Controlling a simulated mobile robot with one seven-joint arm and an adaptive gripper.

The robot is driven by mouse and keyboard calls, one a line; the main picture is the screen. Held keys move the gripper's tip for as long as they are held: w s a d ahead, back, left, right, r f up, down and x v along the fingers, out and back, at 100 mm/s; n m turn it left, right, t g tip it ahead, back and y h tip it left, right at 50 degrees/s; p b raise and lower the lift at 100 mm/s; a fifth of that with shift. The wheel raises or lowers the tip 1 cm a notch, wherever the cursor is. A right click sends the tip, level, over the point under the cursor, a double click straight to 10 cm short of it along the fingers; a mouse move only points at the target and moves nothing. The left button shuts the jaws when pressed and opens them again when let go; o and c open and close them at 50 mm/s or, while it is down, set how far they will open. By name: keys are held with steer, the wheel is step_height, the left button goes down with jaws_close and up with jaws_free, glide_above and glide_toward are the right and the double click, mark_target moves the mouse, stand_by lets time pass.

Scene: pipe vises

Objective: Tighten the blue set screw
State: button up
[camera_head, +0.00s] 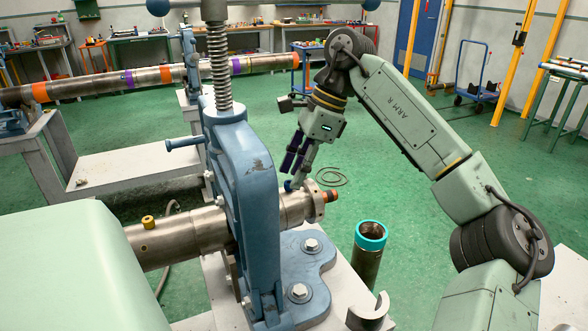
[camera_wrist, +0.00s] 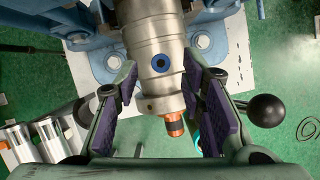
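The blue set screw (camera_wrist: 160,63) shows in the wrist view as a blue ring with a dark centre on the upper face of a steel pipe collar. In the head view the blue screw (camera_head: 288,186) shows as a small blue spot near the collar, just below my fingertips. The steel pipe (camera_head: 190,233) runs through the blue vise (camera_head: 262,190). My gripper (camera_wrist: 157,75) is open, with purple-padded fingers spread on either side of the collar, apart from the screw. In the head view my gripper (camera_head: 293,172) points down over the pipe end.
A yellow knob (camera_head: 148,222) sits on the pipe left of the vise. A short upright pipe with a cyan rim (camera_head: 370,236) stands to the right. The pipe's orange-banded tip (camera_wrist: 174,124) protrudes between my fingers.

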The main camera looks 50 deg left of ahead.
steer(key=shift+s+a+f, duration=0.15)
steer(key=shift+s+f, duration=0.05)
steer(key=shift+f, duration=0.45)
steer(key=shift+c, duration=0.5)
jaws_close()
